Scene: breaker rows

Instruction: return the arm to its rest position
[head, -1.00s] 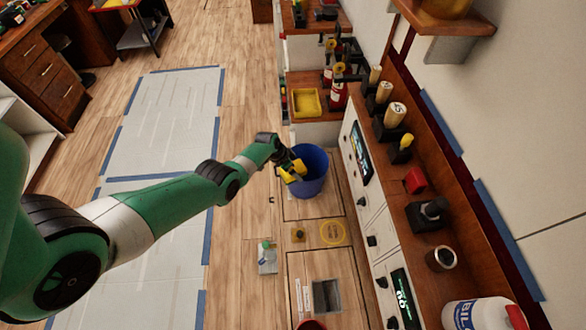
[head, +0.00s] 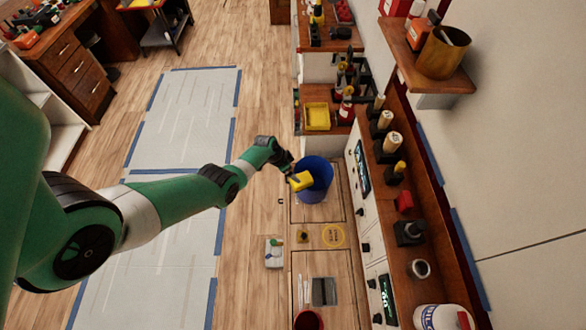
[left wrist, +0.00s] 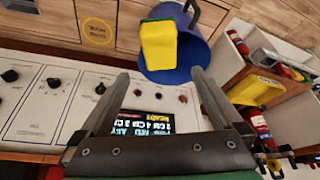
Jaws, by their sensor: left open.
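My left gripper (head: 291,177) is beside the blue bucket (head: 319,186), at its left side in the head view. In the left wrist view the gripper (left wrist: 160,78) is open, with its two fingers apart and nothing touching them. The yellow block also shows in the head view (head: 302,181), overlapping the bucket's left rim. I cannot tell whether it touches the bucket. My right gripper is not in view.
A counter (head: 436,262) with knobs, displays and several tools runs along the right. A shelf (head: 420,72) juts from the wall. A yellow tray (head: 317,116) stands behind the bucket. Open floor with taped sheets (head: 190,110) lies to the left.

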